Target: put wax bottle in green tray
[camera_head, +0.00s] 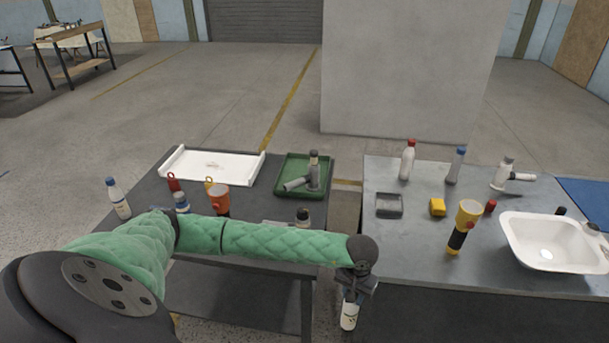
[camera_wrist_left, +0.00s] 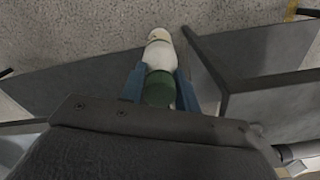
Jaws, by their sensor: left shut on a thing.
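The wax bottle, a white bottle (camera_head: 349,314) with a dark label mark, hangs below my left gripper (camera_head: 354,287). The wrist view shows the bottle (camera_wrist_left: 159,55) with a green part (camera_wrist_left: 160,89) between the two fingers of my left gripper (camera_wrist_left: 160,82), which is shut on it. Gripper and bottle are in front of the gap between the two tables, clear of both tops. The green tray (camera_head: 302,194) lies at the back right of the left table. It holds a grey tool (camera_head: 298,184) and an upright dark bottle (camera_head: 314,168). My right gripper is not in view.
A white tray (camera_head: 185,165) lies left of the green tray. An orange flashlight (camera_head: 219,202), a blue-capped bottle (camera_head: 118,198) and a dark-capped container (camera_head: 303,217) stand on the left table. The right table holds a yellow flashlight (camera_head: 463,226), several bottles and a white basin (camera_head: 520,245).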

